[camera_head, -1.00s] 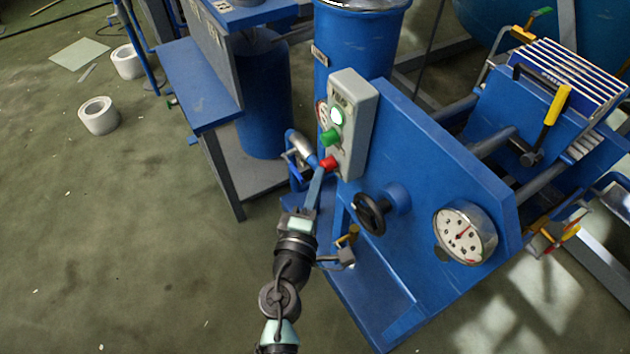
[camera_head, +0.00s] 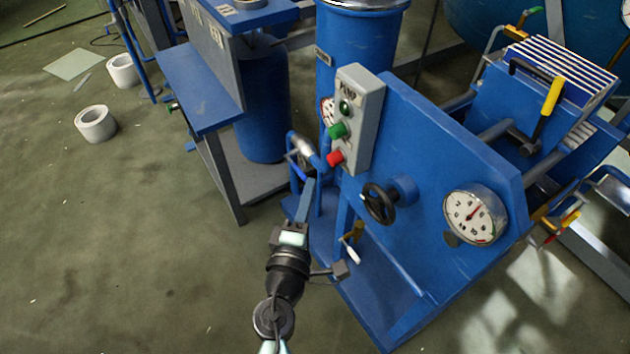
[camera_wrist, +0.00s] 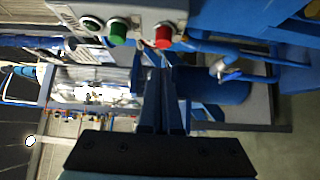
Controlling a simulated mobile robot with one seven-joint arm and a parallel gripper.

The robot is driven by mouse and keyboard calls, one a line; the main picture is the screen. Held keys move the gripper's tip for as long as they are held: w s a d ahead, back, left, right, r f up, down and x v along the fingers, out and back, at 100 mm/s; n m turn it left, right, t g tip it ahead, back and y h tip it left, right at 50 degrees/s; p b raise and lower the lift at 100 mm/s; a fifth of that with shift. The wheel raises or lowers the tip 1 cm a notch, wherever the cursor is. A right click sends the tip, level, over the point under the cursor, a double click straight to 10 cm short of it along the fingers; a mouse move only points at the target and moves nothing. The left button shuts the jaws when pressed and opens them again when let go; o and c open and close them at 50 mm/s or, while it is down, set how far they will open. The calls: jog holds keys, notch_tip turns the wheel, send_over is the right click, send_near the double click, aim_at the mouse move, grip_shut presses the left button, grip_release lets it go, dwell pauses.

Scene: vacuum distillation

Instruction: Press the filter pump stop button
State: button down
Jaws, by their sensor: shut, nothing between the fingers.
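The grey pump control box (camera_head: 366,112) stands on the blue filter pump unit in the head view. On its face, from top to bottom, are a dark green lamp (camera_head: 345,107), a green button (camera_head: 337,130) and the red stop button (camera_head: 335,158). In the wrist view, the red button (camera_wrist: 163,36) and the green button (camera_wrist: 118,33) show near the top. My gripper (camera_head: 308,186) is shut and empty, below and left of the red button, with a gap between them. Its fingers (camera_wrist: 162,95) point toward the box in the wrist view.
A black handwheel (camera_head: 379,203) and a pressure gauge (camera_head: 474,214) are on the blue panel right of my gripper. A small valve with a white handle (camera_head: 352,252) is close to my arm. A blue table (camera_head: 198,85) stands left.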

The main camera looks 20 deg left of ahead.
jog(key=s, duration=0.7)
jog(key=shift+d+f+b, duration=0.15)
jog(key=shift+d+b, duration=0.2)
jog(key=shift+b, duration=0.05)
jog(key=shift+w, duration=0.1)
jog(key=w+d+r+m+t+h, duration=0.25)
jog(key=w+d+r+m, duration=0.4)
jog(key=r, duration=0.85)
jog(key=w+d+r+m+t+h, duration=0.1)
jog(key=d+r+m+t+h, duration=0.15)
jog(key=r+m, duration=0.95)
jog(key=s+d+r+t+y, duration=0.15)
jog(key=s+r, duration=0.25)
jog(key=r, duration=0.5)
jog(key=s+d+r+m+t, duration=0.1)
jog(key=s+d+r+t, duration=0.15)
jog(key=r, duration=0.55)
jog(key=s+d+r+t+y, duration=0.1)
jog(key=s+r, duration=0.3)
jog(key=r, duration=0.5)
notch_tip(320, 180, up, 27)
jog(key=p, duration=2.7)
jog(key=shift+a+r+p, duration=0.2)
jog(key=shift+a+p, duration=0.05)
jog(key=shift+p, duration=0.1)
jog(key=c, duration=1.6)
grip_release()
